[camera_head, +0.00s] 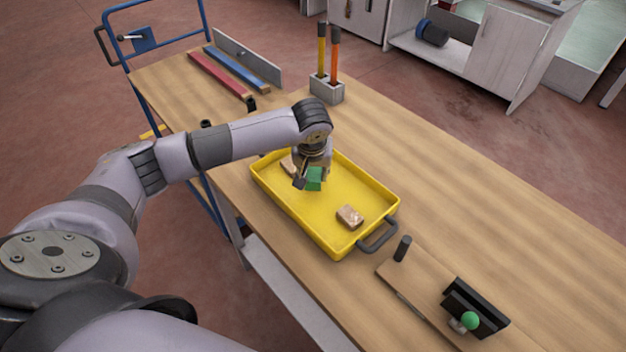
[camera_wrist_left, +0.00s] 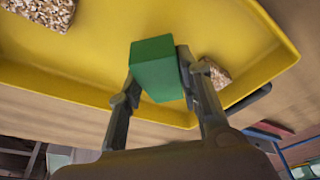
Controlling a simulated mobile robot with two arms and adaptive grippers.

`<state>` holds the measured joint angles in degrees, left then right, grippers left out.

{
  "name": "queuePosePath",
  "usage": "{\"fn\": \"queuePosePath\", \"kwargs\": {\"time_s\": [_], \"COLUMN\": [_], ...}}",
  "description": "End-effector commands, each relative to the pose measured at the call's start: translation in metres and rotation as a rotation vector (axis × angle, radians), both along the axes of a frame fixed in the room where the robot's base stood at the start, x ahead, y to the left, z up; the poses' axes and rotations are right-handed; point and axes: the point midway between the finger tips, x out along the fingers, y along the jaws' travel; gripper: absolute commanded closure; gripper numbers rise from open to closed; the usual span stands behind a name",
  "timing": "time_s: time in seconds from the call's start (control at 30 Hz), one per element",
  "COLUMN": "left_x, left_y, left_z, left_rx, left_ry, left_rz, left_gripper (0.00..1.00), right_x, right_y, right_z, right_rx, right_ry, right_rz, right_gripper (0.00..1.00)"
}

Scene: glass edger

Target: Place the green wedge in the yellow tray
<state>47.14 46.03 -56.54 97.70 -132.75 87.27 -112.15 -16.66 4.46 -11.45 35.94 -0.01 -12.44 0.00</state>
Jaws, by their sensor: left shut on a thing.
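The green wedge (camera_head: 315,179) is between the fingers of my left gripper (camera_head: 306,178), over the far half of the yellow tray (camera_head: 343,250). In the left wrist view, the wedge (camera_wrist_left: 156,68) sits between the two fingertips of the left gripper (camera_wrist_left: 158,85), which is shut on it. The tray floor (camera_wrist_left: 100,60) lies behind the wedge there. I cannot tell whether the wedge touches the floor. My right gripper is not in view.
Two speckled brown blocks lie in the tray, one near its handle end (camera_head: 349,216) and one beside the gripper (camera_head: 288,166). A grey holder (camera_head: 326,90) with two upright handles stands behind. A board (camera_head: 425,290) with a black fixture lies at front right. The right tabletop is clear.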

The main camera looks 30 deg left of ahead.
Motion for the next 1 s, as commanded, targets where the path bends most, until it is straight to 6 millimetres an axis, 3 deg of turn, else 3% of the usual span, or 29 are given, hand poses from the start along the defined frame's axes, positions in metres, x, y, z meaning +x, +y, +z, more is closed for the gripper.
{"fn": "queuePosePath", "kwargs": {"time_s": [0.23, 0.77, 0.8, 1.0], "left_x": [-0.001, 0.000, -0.001, -0.002], "left_y": [0.000, 0.000, 0.000, 0.000], "left_z": [-0.034, -0.044, -0.043, -0.044], "left_rx": [-0.001, 0.000, 0.000, 0.000], "left_ry": [0.003, 0.001, 0.001, 0.006], "left_rz": [0.001, 0.000, 0.000, 0.001], "left_gripper": [1.00, 1.00, 0.66, 0.53], "right_x": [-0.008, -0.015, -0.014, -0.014], "right_y": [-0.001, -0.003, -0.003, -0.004], "right_z": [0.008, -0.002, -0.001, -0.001], "right_rx": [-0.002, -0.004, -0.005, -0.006], "right_ry": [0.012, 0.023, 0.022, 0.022], "right_rz": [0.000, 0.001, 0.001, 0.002], "right_gripper": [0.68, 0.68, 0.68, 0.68]}}
